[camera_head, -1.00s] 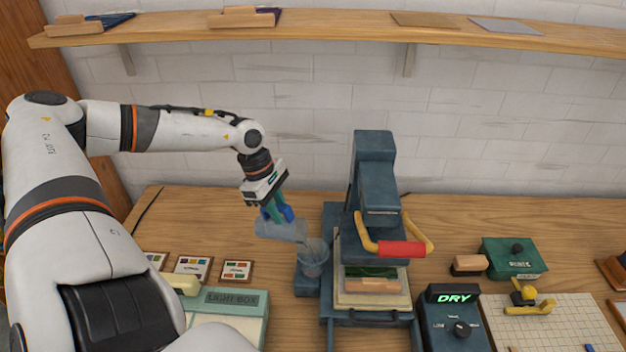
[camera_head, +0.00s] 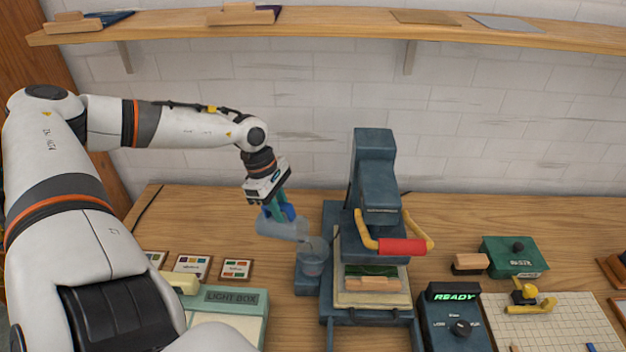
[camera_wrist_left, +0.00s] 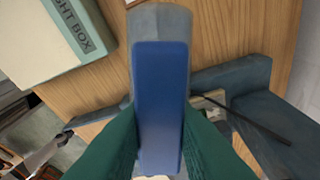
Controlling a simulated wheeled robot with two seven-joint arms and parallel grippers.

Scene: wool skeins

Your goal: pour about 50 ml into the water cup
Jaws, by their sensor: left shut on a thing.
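My left gripper (camera_head: 276,208) is shut on a clear bottle (camera_head: 282,228) with a blue part (camera_wrist_left: 162,105). The bottle is tipped nearly level, its right end close to the rim of the water cup (camera_head: 313,262). I cannot tell how much liquid is in the cup or whether any is flowing. In the left wrist view the green fingers flank the blue part, and the cup is hidden. My right gripper is not in view.
The blue-grey press (camera_head: 375,180) with a red-gripped yellow handle (camera_head: 401,247) stands right beside the cup. A light box (camera_head: 232,302) and several small colour cards lie to the left. A box reading READY (camera_head: 454,315) is at front right.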

